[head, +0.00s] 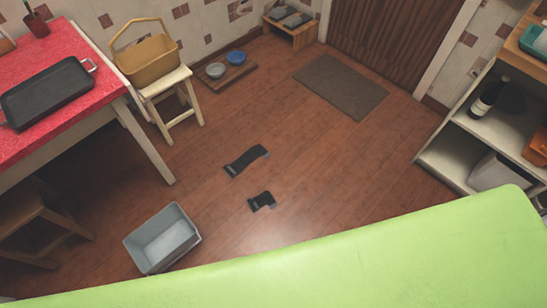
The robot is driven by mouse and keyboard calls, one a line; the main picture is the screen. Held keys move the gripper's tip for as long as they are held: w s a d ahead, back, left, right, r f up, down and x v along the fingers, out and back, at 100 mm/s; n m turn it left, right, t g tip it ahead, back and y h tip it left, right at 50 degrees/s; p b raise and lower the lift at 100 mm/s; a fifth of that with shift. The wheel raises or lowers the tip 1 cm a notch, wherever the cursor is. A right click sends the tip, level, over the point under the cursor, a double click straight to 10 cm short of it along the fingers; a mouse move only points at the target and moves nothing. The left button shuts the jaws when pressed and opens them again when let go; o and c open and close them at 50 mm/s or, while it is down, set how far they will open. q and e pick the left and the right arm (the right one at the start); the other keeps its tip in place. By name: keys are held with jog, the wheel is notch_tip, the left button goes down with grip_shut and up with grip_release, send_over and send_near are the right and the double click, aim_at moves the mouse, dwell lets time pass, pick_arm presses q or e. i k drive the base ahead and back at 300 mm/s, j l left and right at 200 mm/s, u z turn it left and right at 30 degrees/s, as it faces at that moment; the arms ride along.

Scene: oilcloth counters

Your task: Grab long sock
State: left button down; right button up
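Two dark socks lie flat on the wooden floor in the middle of the head view. The longer sock (246,161) is the one farther from me, stretched at a slant. The shorter sock (262,202) lies nearer to me, a little to the right, apart from the long one. Neither of my grippers shows in the head view.
A grey bin (163,239) stands left of the socks. A green surface (400,250) crosses the near foreground. A red-topped table (90,75), a stool with a basket (148,58) and a shelf unit (455,150) flank open floor. A mat (340,86) lies before the door.

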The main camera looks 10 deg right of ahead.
aim_at(237, 166)
jog(key=z, duration=1.25)
jog(key=i+l, duration=0.15)
jog(key=i, duration=0.65)
jog(key=i+l+u, duration=0.1)
jog(key=i, duration=0.65)
jog(key=i+j+u, duration=0.25)
jog(key=i, duration=0.35)
jog(key=i+u, duration=0.25)
jog(key=i, duration=0.35)
jog(key=i+l+u, duration=0.1)
jog(key=i+u, duration=0.15)
jog(key=i, duration=0.4)
jog(key=i+l+u, duration=0.25)
jog(key=i, duration=0.35)
